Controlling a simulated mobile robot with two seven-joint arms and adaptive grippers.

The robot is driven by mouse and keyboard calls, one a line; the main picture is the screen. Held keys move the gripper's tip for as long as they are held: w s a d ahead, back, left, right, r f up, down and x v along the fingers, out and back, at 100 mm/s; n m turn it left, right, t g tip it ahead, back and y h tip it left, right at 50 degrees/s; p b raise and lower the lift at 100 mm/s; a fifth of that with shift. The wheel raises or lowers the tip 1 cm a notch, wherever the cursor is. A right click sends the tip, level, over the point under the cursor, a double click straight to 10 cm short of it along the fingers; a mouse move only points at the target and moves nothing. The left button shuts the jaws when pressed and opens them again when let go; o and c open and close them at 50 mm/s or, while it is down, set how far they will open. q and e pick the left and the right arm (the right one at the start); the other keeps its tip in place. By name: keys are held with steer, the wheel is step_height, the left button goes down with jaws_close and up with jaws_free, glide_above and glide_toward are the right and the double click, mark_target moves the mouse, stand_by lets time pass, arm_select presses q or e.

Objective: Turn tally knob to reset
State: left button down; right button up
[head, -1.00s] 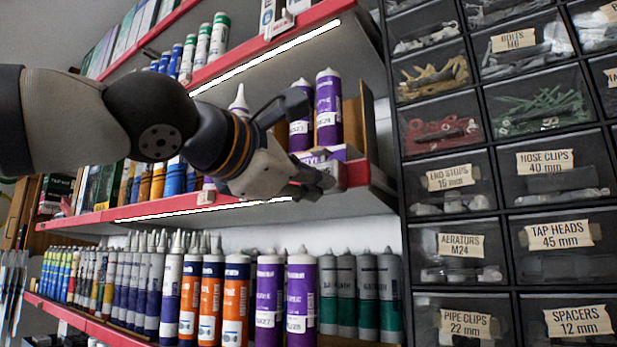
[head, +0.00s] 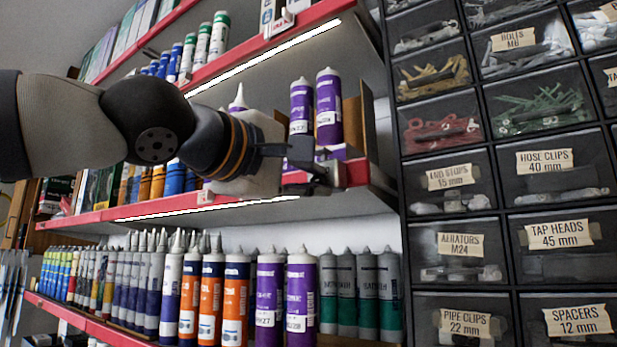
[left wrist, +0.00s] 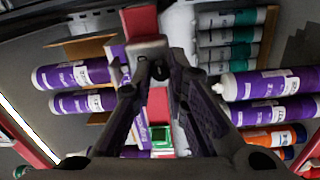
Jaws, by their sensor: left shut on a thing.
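My left gripper (head: 318,170) is at the red front edge of the middle shelf, in front of the purple cartridges. In the left wrist view its two fingers (left wrist: 160,72) come together on a small dark knob at the edge of a grey box, which I take for the tally counter (left wrist: 147,48). The box sits on the red shelf edge. The fingers hide most of the knob, so its turn position cannot be read. In the head view the gripper covers most of the counter. My right gripper is not in view.
Purple cartridges (head: 328,108) stand on the middle shelf just behind the gripper. The lower shelf holds a row of cartridges, with orange ones (head: 210,300) among them. Labelled drawers (head: 555,232) fill the right.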

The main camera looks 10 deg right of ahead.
arm_select(q)
steer(key=shift+f, duration=0.1)
stand_by(0.3)
steer(key=c, duration=1.6)
jaws_free()
steer(key=shift+o, duration=0.2)
steer(key=v, duration=1.2)
steer(key=shift+w, duration=0.1)
